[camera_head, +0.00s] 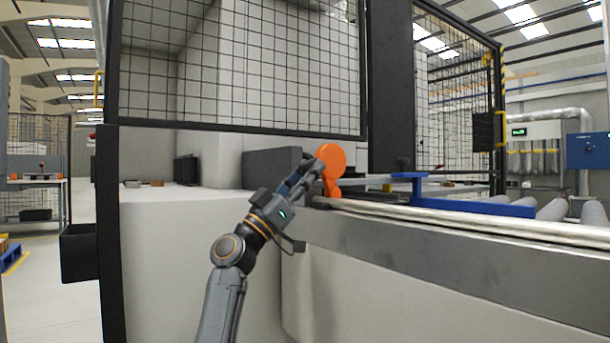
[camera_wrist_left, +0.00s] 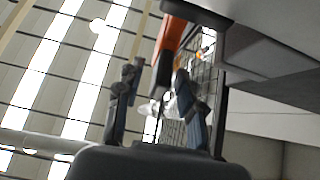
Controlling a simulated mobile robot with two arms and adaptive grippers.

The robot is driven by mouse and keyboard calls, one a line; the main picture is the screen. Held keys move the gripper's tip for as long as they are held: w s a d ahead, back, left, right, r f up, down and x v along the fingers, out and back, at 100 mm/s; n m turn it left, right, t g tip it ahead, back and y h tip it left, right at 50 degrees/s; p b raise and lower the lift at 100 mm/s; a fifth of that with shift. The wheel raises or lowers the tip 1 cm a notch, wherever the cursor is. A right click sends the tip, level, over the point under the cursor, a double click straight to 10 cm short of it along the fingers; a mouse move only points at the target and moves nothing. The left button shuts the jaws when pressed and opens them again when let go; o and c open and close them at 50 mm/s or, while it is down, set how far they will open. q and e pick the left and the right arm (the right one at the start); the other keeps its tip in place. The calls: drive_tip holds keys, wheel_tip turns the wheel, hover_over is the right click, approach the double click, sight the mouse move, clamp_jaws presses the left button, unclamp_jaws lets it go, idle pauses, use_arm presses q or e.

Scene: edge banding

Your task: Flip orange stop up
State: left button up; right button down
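The orange stop (camera_head: 331,158) is a round disc with a smaller orange part below it, at the near end of the conveyor rail. The disc stands up above the rail. My left gripper (camera_head: 312,172) reaches it from the lower left, with its fingertips at the disc's left edge and partly in front of it. In the left wrist view, an orange piece with a dark end (camera_wrist_left: 172,40) shows beyond the fingers, and the left gripper (camera_wrist_left: 157,76) has its two fingers spread apart. I cannot tell whether a finger touches the stop. My right gripper is not in view.
A pale rail (camera_head: 450,220) and a blue bar (camera_head: 470,207) run to the right of the stop. A dark grey block (camera_head: 270,168) stands just behind the gripper. A black mesh guard (camera_head: 240,70) hangs above. Free floor lies at the far left.

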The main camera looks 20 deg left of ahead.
use_arm(q)
drive_tip(key=v, duration=1.2)
